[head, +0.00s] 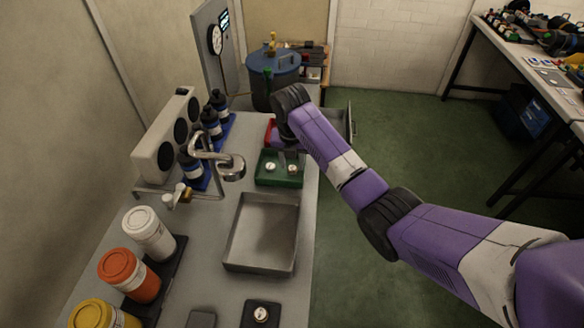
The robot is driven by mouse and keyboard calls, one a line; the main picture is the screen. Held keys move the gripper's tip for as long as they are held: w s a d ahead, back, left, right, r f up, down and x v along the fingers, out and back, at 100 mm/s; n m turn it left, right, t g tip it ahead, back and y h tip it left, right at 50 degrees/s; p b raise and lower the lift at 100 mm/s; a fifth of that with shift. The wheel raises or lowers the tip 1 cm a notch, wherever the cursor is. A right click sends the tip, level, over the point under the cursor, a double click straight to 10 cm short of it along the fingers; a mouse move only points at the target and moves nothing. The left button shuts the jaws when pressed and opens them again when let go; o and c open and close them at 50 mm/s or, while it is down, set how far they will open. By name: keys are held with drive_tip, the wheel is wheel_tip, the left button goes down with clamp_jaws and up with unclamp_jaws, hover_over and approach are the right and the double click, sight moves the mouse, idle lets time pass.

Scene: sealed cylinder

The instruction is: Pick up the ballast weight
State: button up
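My arm reaches from the lower right to the far part of the bench. My gripper (289,157) points down at the back right of a green tray (266,182), partly hidden by my arm's dark end. Its fingers are too small and dark to read. Two small round pale pieces with metallic edges sit in this tray, a left one (269,166) and a right one (292,169); the right one is just below my gripper. A similar piece (261,314) lies on a black pad at the front. I cannot tell which object is the ballast weight.
An empty grey metal tray (232,242) lies in front of the green tray. A red tray (269,132) is behind it, partly hidden. A curved metal tap (231,167), dark bottles (211,122) and lidded jars (148,234) stand left. A blue drum (272,72) stands behind.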

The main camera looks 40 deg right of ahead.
sight(293, 169)
drive_tip(key=shift+w+d+f, duration=0.1)
drive_tip(key=shift+f, duration=0.75)
drive_tip(key=shift+c, duration=0.2)
clamp_jaws()
drive_tip(key=shift+r, duration=0.2)
wheel_tip(293, 169, up, 20)
drive_tip(key=p, duration=0.3)
drive_tip(key=shift+f+p, duration=0.2)
drive_tip(key=shift+p, duration=0.2)
